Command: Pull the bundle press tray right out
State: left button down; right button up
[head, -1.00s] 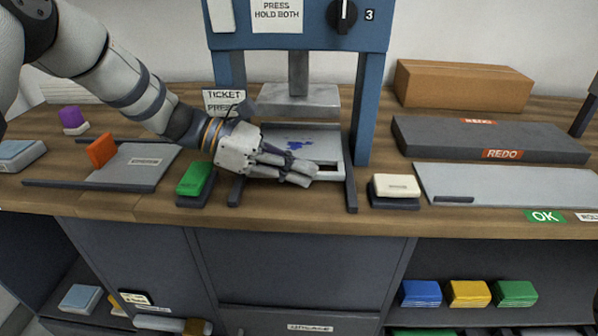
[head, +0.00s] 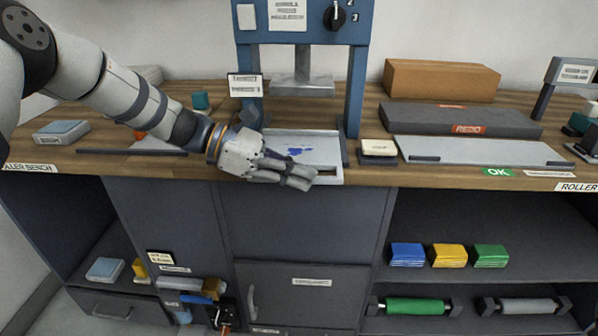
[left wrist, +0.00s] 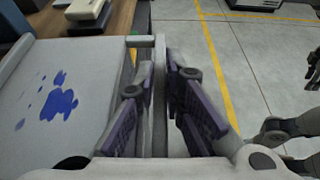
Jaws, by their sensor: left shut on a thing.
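The press tray (head: 306,151) is a pale, flat tray with blue ink smears. It lies below the raised press plate, and its front reaches the bench's front edge. My left gripper (head: 299,178) is at the tray's front. In the left wrist view my left gripper (left wrist: 160,85) is shut on the tray's upright front rim, with one finger on each side. The inked tray surface (left wrist: 98,72) lies left of the fingers there. Grey jointed parts at the lower right of that view look like my right gripper (left wrist: 280,132); its opening is unclear.
The blue press frame (head: 355,100) stands around the tray's back. A cream-topped block (head: 378,147) sits close right of the tray. A grey plate (head: 480,151) lies farther right. Open floor (left wrist: 225,85) lies in front of the bench.

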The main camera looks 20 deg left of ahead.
pick_arm(q)
jog(key=shift+w, duration=0.1)
jog(key=c, duration=1.7)
grip_release()
jog(key=shift+a, duration=0.1)
jog(key=v, duration=1.2)
jog(key=shift+f, duration=0.1)
